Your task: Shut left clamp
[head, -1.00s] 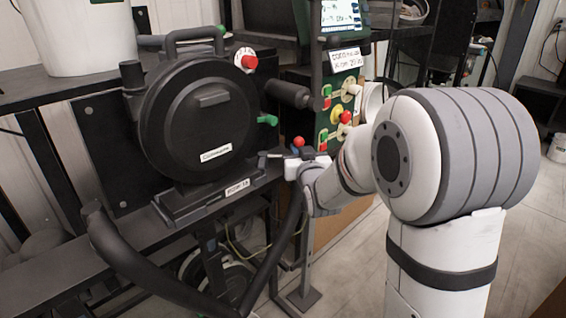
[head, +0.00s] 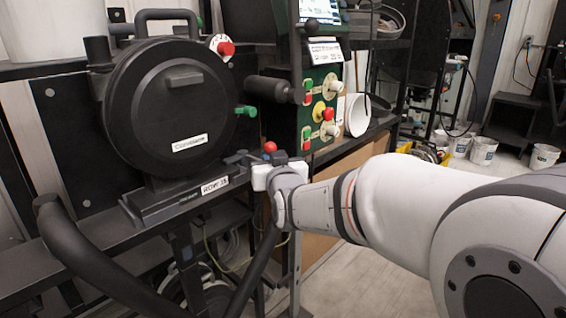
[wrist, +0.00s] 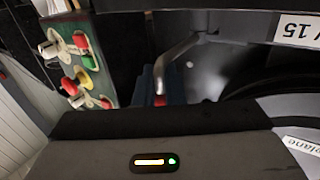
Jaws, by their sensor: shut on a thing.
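The black round seed meter (head: 165,110) stands on a shelf at the left of the head view. A bent metal clamp lever (wrist: 184,46) runs down to a red tip (wrist: 160,101) in the wrist view. My gripper (wrist: 160,88) is shut on this lever near its red tip. In the head view my gripper (head: 272,160) is at the lower right of the meter, beside a red ball knob (head: 270,147). The fingertips are small there and partly hidden by the wrist. I cannot tell from the lever's angle whether the clamp is closed.
A green control panel (head: 318,100) with red, green and yellow knobs stands just right of the meter. A green knob (head: 246,111) sticks out from the meter. A thick black hose (head: 85,255) curves at the front left.

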